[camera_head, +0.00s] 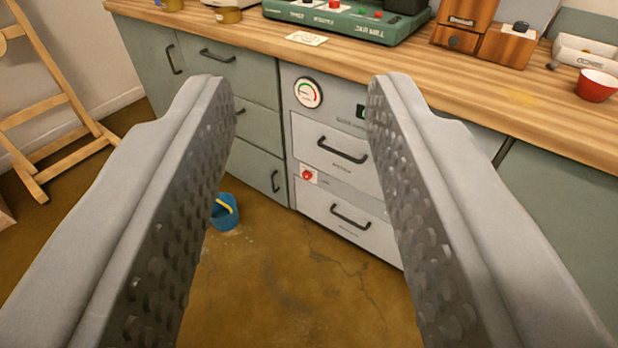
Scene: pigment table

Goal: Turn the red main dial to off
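The red main dial (307,175) is a small red knob on a pale plate, set on the front of a light grey cabinet unit (320,222) between its two drawers. It is too small in the picture to tell which way it points. My gripper (297,90) is wide open and empty. Its two grey fingers, with dimpled inner faces, frame the dial from left and right. The dial is well beyond the fingertips, and nothing touches it. A round gauge (308,93) with a coloured scale sits above the upper drawer, near a small dark display partly hidden by the right finger.
A wooden countertop (250,45) runs above the unit, with a green machine (345,22), a wooden grinder (463,24) and a red bowl (597,85) on it. Drawer handles stick out above and below the dial. A blue bucket (225,214) stands on the floor at left; a wooden easel (50,105) stands farther left.

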